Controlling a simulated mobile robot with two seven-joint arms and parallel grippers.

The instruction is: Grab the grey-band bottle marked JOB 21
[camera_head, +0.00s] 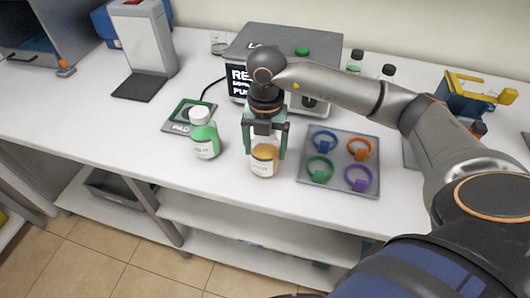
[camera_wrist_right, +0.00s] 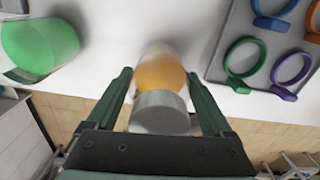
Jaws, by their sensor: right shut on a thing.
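My right gripper (camera_head: 266,147) points down and is shut on an amber bottle (camera_head: 264,168) with a white label, near the front edge of the bench. In the wrist view the bottle's amber body (camera_wrist_right: 160,75) and grey cap (camera_wrist_right: 160,112) lie between the two green fingers of the gripper (camera_wrist_right: 162,105). The label is too small to read, and the upper part of the bottle is hidden by the gripper in the head view. I cannot tell whether its base touches the bench. My left gripper is not in view.
A green bottle (camera_head: 205,138) with a white cap stands to the left, beside a pad (camera_head: 182,117). A grey tray (camera_head: 310,181) with several coloured rings lies to the right. A grey machine (camera_head: 262,45) and small black-capped bottles (camera_head: 355,62) stand behind.

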